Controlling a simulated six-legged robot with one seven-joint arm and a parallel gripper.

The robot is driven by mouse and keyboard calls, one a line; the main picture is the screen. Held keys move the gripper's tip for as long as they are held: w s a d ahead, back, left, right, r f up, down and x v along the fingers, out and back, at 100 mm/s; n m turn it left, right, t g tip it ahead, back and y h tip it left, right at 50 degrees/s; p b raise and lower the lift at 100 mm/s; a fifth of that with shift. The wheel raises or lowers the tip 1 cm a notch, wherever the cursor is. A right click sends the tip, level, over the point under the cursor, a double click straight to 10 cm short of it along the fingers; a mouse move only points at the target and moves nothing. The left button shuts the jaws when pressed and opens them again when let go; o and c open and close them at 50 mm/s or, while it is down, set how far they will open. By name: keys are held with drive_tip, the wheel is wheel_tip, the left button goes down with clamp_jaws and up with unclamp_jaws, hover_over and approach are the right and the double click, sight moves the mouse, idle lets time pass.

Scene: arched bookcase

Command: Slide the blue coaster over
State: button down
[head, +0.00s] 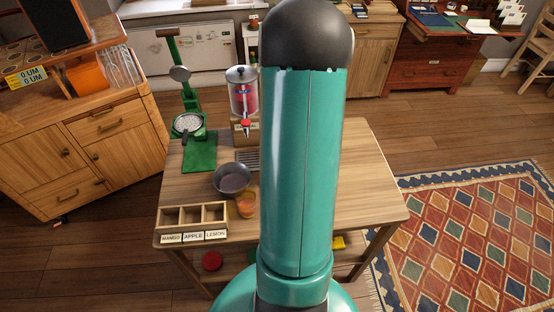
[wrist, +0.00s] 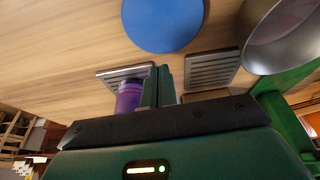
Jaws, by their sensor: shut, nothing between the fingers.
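The blue coaster (wrist: 163,22) is a flat round disc lying on the wooden table top, cut off by the top edge of the wrist view. My gripper (wrist: 158,70) points toward it, with its two green fingers together and nothing between them. The fingertips appear a little short of the coaster, with a gap of wood showing in the picture. Their height above the table is hard to judge. In the head view my arm hides the coaster and gripper.
In the wrist view a purple cup (wrist: 128,98) is just left of the fingers. Slatted grey plates (wrist: 211,71) flank them, and a metal bowl (wrist: 282,38) is at right. In the head view, a drink dispenser (head: 242,92), green press (head: 190,125) and sectioned wooden box (head: 190,228) stand on the table.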

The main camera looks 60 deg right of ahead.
drive_tip(key=shift+x, duration=1.7)
drive_tip(key=shift+a, duration=0.2)
